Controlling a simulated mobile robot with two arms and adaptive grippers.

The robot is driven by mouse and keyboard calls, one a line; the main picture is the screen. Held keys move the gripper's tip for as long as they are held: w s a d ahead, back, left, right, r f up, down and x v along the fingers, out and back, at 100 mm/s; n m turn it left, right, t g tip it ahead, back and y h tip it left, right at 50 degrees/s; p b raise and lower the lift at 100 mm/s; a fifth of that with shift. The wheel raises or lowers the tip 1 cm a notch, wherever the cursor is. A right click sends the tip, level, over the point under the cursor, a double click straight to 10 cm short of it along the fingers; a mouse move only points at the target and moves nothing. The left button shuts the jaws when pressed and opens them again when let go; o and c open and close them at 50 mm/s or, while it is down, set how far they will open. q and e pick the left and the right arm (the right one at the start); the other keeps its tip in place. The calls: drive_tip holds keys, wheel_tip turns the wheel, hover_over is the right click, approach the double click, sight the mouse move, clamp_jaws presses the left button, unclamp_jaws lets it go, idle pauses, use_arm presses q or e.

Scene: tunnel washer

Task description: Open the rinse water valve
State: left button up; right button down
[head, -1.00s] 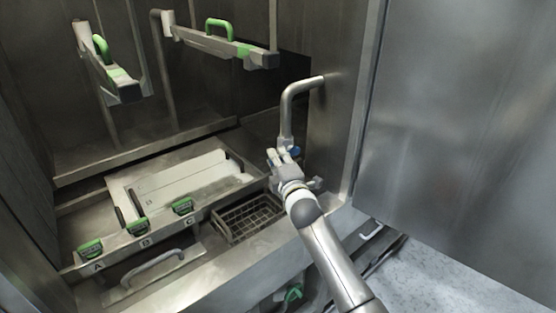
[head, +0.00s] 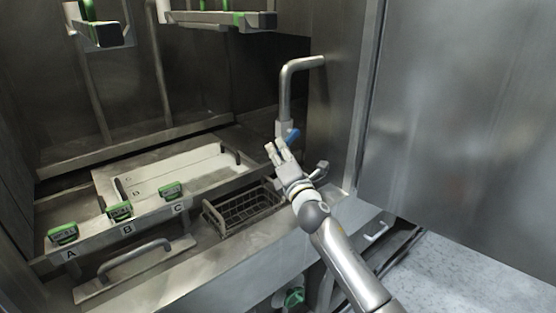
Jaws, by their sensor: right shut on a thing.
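The rinse water valve is on a bent grey pipe (head: 287,92) that comes out of the right wall of the washer. Its blue lever (head: 292,137) shows at the pipe's lower end, tilted up to the right. My right gripper (head: 277,151) is at the lever, just below the pipe's end, with its fingers shut on the lever. The fingers hide the lower part of the lever and part of the valve body. My left gripper is not in view.
A wire basket (head: 243,207) sits below and left of the gripper. A white tray (head: 180,172) lies behind green clips marked A, B and C. A metal handle (head: 135,256) is at the front left. Spray arms (head: 220,18) hang above. A large steel panel (head: 460,120) stands right.

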drive_tip(key=shift+d+f+n, duration=0.1)
drive_tip(key=shift+f+n, duration=0.15)
drive_tip(key=shift+n, duration=0.05)
drive_tip(key=c, duration=1.3)
unclamp_jaws()
drive_tip(key=shift+r, duration=0.1)
drive_tip(key=v, duration=1.2)
drive_tip(key=shift+d, duration=0.1)
